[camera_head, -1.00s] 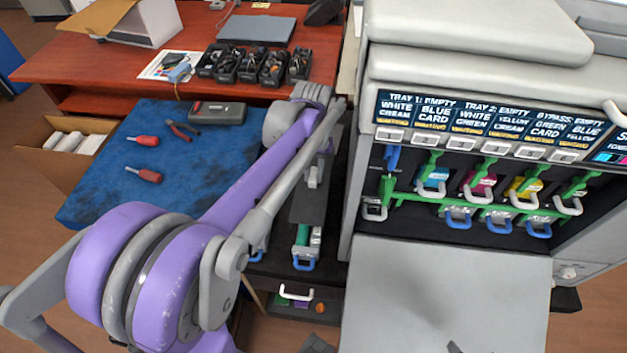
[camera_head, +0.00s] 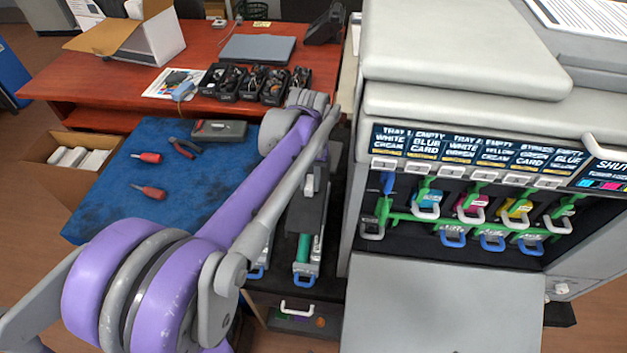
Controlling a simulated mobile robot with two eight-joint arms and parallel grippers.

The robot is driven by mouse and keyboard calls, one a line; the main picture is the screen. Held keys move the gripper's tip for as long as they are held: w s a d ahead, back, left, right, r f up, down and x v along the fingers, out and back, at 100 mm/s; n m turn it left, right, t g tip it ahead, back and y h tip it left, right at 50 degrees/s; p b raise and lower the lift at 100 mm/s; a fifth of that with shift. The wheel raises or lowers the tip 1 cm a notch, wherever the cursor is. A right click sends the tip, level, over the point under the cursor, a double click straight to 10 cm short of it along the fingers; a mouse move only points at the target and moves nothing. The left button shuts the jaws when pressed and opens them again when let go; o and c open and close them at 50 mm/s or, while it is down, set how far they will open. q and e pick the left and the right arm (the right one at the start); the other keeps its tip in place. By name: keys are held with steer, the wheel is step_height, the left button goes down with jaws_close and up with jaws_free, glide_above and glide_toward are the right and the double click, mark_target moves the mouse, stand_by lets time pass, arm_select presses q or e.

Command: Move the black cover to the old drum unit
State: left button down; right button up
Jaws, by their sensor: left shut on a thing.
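A long black piece (camera_head: 304,212), which looks like the black cover, lies over a narrow unit in the gap left of the printer. That unit shows a green cylinder (camera_head: 303,247) and a blue handle (camera_head: 303,279) at its near end; it looks like a drum unit, but I cannot tell whether it is the old one. My left gripper (camera_head: 309,186) reaches down over the black piece from the end of my purple arm and is shut on it. My arm hides much of the contact, so I cannot tell whether the cover touches the unit. My right gripper is out of view.
A second blue-handled unit (camera_head: 256,272) stands close by on the left, partly behind my arm. The open printer (camera_head: 440,310) with coloured cartridges borders the right. A blue mat (camera_head: 110,200) holds screwdrivers, pliers and a case. A red desk (camera_head: 120,85) stands behind.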

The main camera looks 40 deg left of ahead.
arm_select(q)
steer(key=shift+n, duration=0.3)
steer(key=shift+s+a+f+b, duration=0.6)
steer(key=shift+s+a+f, duration=0.55)
steer(key=shift+a+f, duration=0.75)
steer(key=shift+s+a+f+b, duration=0.65)
steer(key=shift+s+a+f, duration=0.65)
steer(key=shift+a, duration=0.9)
steer(key=shift+s+a+f+b, duration=0.6)
steer(key=shift+s+a+f, duration=0.35)
steer(key=shift+a+f, duration=1)
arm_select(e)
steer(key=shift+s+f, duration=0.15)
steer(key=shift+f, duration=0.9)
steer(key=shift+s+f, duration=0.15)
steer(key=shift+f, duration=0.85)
arm_select(q)
steer(key=shift+f+b, duration=0.85)
steer(key=shift+f, duration=0.3)
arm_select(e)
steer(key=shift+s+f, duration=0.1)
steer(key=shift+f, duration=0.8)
arm_select(q)
steer(key=shift+a+f, duration=0.1)
steer(key=shift+f, duration=0.1)
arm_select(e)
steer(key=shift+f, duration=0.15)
